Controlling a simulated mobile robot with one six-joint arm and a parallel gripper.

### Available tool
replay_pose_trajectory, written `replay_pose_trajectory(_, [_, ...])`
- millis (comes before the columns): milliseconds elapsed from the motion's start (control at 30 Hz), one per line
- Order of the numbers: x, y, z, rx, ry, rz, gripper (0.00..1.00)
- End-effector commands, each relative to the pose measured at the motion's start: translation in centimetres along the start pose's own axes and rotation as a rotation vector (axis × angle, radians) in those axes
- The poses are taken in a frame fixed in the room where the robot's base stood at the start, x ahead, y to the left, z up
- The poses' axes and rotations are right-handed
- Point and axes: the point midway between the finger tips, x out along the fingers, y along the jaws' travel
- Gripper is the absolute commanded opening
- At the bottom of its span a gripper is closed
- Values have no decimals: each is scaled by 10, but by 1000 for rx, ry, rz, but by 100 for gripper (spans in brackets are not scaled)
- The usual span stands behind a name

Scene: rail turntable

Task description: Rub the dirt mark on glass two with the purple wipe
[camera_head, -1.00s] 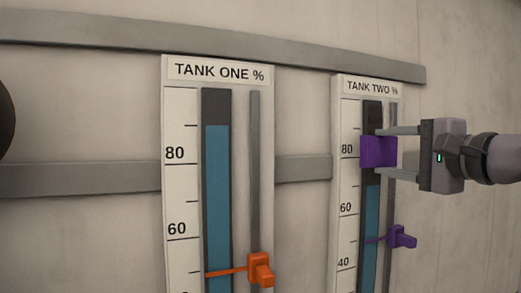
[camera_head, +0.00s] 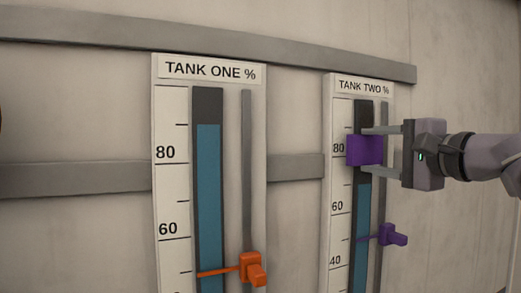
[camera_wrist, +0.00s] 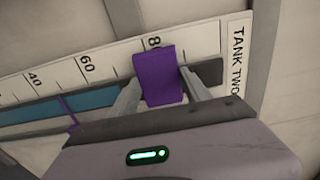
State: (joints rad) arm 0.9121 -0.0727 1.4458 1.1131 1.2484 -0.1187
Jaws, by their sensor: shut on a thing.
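The purple wipe (camera_head: 365,150) is a flat block held in my gripper (camera_head: 382,150), in front of glass two at about the 80 mark. Glass two (camera_head: 364,206) is the dark tube on the TANK TWO % panel, with blue fill below the wipe. In the wrist view the wipe (camera_wrist: 160,76) sits between my gripper's two fingers (camera_wrist: 158,94) and covers part of the glass (camera_wrist: 95,102). I cannot tell whether the wipe touches the glass. No dirt mark shows; it may be hidden behind the wipe.
A purple slider pointer (camera_head: 393,235) sits on the tank two rail below my gripper. The TANK ONE % panel (camera_head: 211,70) stands to the left with an orange pointer (camera_head: 252,269). Grey horizontal rails (camera_head: 75,179) cross the wall.

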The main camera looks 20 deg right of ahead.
Motion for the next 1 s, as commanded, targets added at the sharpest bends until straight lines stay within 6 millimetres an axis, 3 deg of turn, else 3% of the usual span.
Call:
replay_pose_trajectory(633, [11,0,-1,0,0,0,23])
replay_pose_trajectory(1000, [9,-1,-39,1,1,0,23])
